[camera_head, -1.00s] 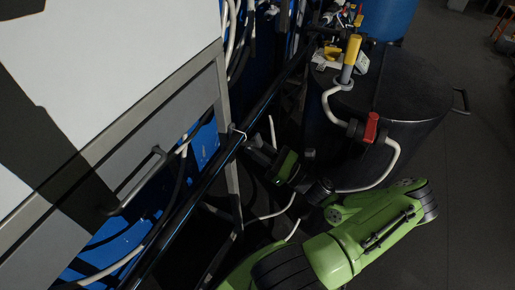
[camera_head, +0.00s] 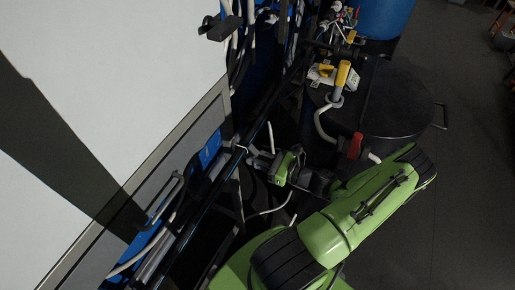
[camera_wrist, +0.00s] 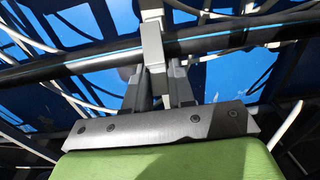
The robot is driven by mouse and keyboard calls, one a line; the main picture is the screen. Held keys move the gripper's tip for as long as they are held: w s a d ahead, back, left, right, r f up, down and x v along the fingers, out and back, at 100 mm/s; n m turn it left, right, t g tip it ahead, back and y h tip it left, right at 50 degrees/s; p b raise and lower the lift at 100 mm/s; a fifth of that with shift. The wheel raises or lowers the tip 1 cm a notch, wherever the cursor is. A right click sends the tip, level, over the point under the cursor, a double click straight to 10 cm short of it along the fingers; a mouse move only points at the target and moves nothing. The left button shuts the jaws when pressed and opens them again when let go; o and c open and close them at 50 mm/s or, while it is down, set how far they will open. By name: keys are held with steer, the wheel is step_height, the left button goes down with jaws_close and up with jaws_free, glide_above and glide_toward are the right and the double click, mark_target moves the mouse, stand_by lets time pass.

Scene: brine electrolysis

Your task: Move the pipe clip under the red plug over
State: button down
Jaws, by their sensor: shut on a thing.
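My gripper (camera_head: 251,156) is at a dark pipe (camera_head: 266,116) that runs diagonally beside the cabinet. A small pale pipe clip (camera_head: 240,148) is on this pipe at the fingertips. In the wrist view, my gripper's two grey fingers (camera_wrist: 160,88) are shut on the lower part of a pale grey upright piece, which looks like the clip (camera_wrist: 153,45). It crosses the dark pipe (camera_wrist: 95,62); the fingers partly hide it. A red piece (camera_head: 355,146), perhaps the red plug, sits on a pale hose by the black barrel, right of my gripper.
A large white-and-grey cabinet (camera_head: 110,90) fills the left. The black barrel (camera_head: 405,100) stands at the right, with a yellow-handled fitting (camera_head: 342,73) on its lid. Loose pale hoses and dark frame bars surround the pipe. Open floor (camera_head: 470,200) lies at far right.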

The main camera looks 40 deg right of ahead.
steer(key=shift+r+g+p, duration=0.25)
steer(key=shift+g+p, duration=0.35)
steer(key=shift+p, duration=0.35)
steer(key=shift+f+h, duration=0.15)
steer(key=shift+h, duration=0.15)
steer(key=c, duration=1)
jaws_free()
steer(key=shift+c, duration=0.2)
steer(key=p+v, duration=0.1)
steer(key=v, duration=1.4)
steer(key=shift+s+r, duration=0.25)
steer(key=shift+s, duration=0.1)
steer(key=shift+d, duration=0.1)
